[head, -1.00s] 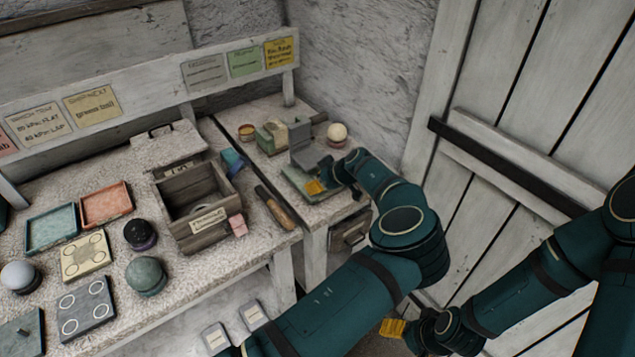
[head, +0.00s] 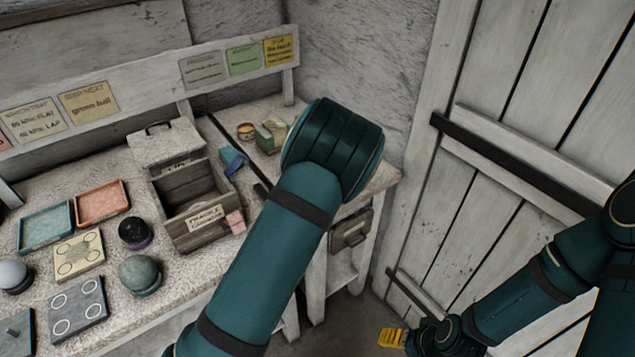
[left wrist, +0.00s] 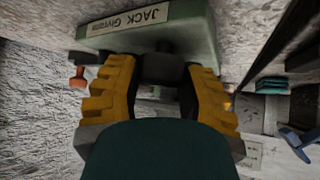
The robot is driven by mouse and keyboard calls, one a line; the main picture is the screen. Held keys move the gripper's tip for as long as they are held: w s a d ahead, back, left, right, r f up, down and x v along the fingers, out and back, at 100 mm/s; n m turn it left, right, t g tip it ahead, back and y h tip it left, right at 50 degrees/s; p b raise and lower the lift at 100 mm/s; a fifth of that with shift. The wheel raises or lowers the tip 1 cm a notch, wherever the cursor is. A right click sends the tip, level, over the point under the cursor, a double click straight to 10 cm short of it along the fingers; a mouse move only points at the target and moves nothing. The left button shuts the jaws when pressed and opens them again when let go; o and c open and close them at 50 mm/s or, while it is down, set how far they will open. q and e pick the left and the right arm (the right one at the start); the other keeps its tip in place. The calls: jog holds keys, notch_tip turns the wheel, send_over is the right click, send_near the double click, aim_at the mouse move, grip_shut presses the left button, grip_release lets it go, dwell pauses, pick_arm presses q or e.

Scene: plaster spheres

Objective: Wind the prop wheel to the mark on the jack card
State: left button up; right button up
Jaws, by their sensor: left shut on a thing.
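In the left wrist view the jack (left wrist: 195,38), a grey-green block with a white label reading "JACK", fills the top. The yellow fingers of my left gripper (left wrist: 164,78) are shut on a dark round part, which looks like the prop wheel (left wrist: 163,67), at the jack's side. Its mark and turn angle cannot be made out. In the head view my left arm hides the jack and this gripper. A yellow card (head: 279,50) hangs at the right end of the rail; I cannot tell whether it is the jack card. My right gripper (head: 392,338) hangs low, away from the bench, its finger gap unclear.
An open wooden box (head: 195,213), a teal tray (head: 46,228), a red tray (head: 101,203) and several balls stand on the left bench. A small green-and-cream block (head: 270,136) lies behind my left arm. A plank door (head: 500,150) bounds the right.

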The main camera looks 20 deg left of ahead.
pick_arm(q)
jog(key=shift+a+m+h+b, duration=0.15)
jog(key=shift+m+h+b, duration=0.4)
jog(key=shift+m+h, duration=0.55)
jog(key=shift+m+h+b, duration=0.45)
jog(key=shift+m+h, duration=0.25)
jog(key=shift+m, duration=0.5)
jog(key=shift+d, duration=0.2)
jog(key=o, duration=1.2)
jog(key=shift+w, duration=0.1)
jog(key=v, duration=1.2)
jog(key=shift+s+a, duration=0.15)
jog(key=shift+s, duration=0.05)
jog(key=shift+f, duration=0.1)
